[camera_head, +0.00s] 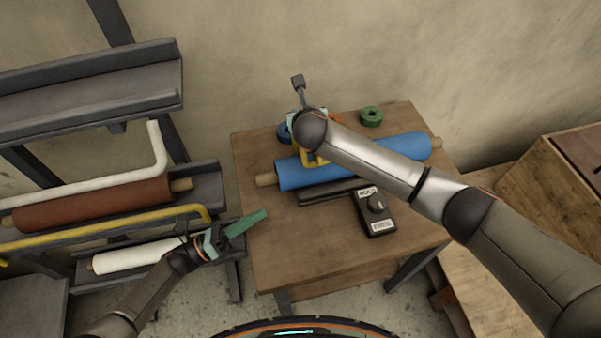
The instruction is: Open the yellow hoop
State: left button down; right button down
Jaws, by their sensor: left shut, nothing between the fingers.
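The yellow hoop (110,230) is a long bent bar on the rack at the left. It runs above the white roll (135,255), and its right end bends downward. My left gripper (262,214) is just right of that end, apart from it in the picture. Its green fingers are shut, empty, and point right toward the table's left edge. My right gripper (298,116) is above the back of the table, mostly hidden by its own wrist. Its fingers cannot be made out. A yellow piece (308,158) shows below it by the blue roll.
The wooden table (290,250) holds a blue roll (390,150), a green tape ring (371,116) and a black box with a knob (374,212). The rack also has a brown roll (90,204) and a white hoop (90,186). The table's front is clear.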

aim_at(302, 165)
pick_arm(q)
jog(key=shift+w+d+r+m+g, duration=0.15)
jog(key=shift+w+d+m+g, duration=0.15)
jog(key=shift+w+d+g, duration=0.25)
jog(key=shift+w+d+r+m+g, duration=0.15)
jog(key=shift+w+d+m+g, duration=0.15)
jog(key=shift+d, duration=0.4)
jog(key=x, duration=0.9)
jog(key=shift+d+r, duration=0.1)
jog(key=shift+d, duration=0.05)
jog(key=shift+w+r, duration=0.95)
jog(key=shift+r, duration=0.3)
jog(key=shift+w+r, duration=0.25)
jog(key=shift+r, duration=0.1)
pick_arm(e)
jog(key=shift+f, duration=0.1)
pick_arm(q)
jog(key=shift+w+a+r, duration=0.25)
jog(key=shift+w+r, duration=0.35)
jog(key=shift+r, duration=0.2)
pick_arm(e)
jog(key=c, duration=0.8)
grip_release()
pick_arm(q)
jog(key=shift+s+f, duration=0.1)
jog(key=shift+f, duration=0.05)
pick_arm(e)
jog(key=o, duration=0.4)
jog(key=shift+c, duration=0.2)
